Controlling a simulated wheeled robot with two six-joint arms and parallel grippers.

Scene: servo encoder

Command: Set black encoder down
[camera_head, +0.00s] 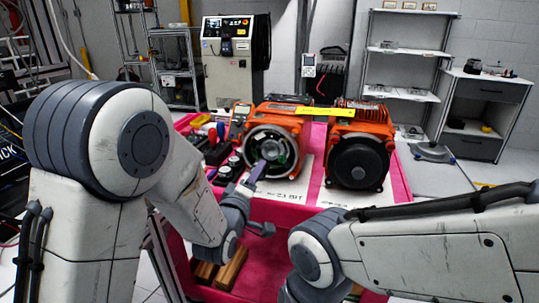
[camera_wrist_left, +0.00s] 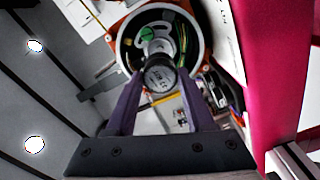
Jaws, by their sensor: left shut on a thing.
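My left gripper (camera_head: 256,172) is at the open round end of the left orange servo motor (camera_head: 281,120). In the left wrist view its two purple fingers (camera_wrist_left: 160,92) close on a small round encoder (camera_wrist_left: 160,75) with a dark rim and a grey labelled face. The encoder sits in front of the middle of the motor's open housing (camera_wrist_left: 124,50), where green and bright parts show. I cannot tell whether it touches the motor's shaft. In the head view the encoder (camera_head: 270,149) is small and partly hidden by the fingers. My right gripper is out of view.
A second orange motor (camera_head: 359,125) with a black round cover stands to the right on the pink-topped cart (camera_head: 312,163). Tools with red and blue handles (camera_head: 208,128) and dark small parts (camera_head: 231,165) lie left of the motors. Wooden blocks (camera_head: 231,268) lie on the lower shelf.

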